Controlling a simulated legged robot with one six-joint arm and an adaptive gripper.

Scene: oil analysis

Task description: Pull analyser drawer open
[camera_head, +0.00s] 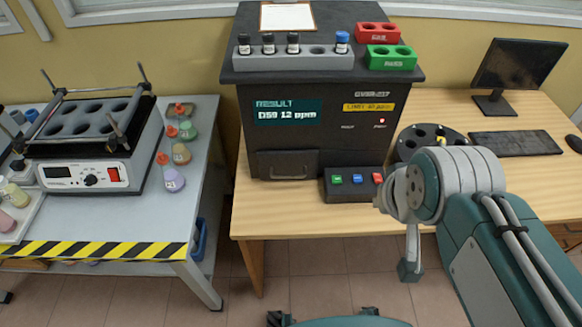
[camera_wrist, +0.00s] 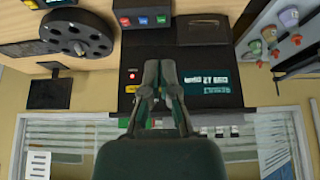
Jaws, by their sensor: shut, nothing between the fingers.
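The dark analyser (camera_head: 318,140) stands on the wooden desk, with a lit display reading "RESULT" and "12 ppm". Its drawer (camera_head: 287,165), a dark panel with a handle, is low on the left of the front and looks closed. In the wrist view, which is upside down, the drawer (camera_wrist: 208,31) is above and to the right of my gripper (camera_wrist: 159,64). My gripper is shut and empty, apart from the drawer, with the analyser's front behind its fingers. In the head view my arm reaches in from the right; I cannot make out the fingers there.
A button box (camera_head: 353,187) stands before the analyser, right of the drawer. A vial rack (camera_head: 293,62) and red and green blocks sit on top. A round carousel (camera_head: 430,140) is to the right. A grey bench (camera_head: 130,225) with a shaker and flasks is left.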

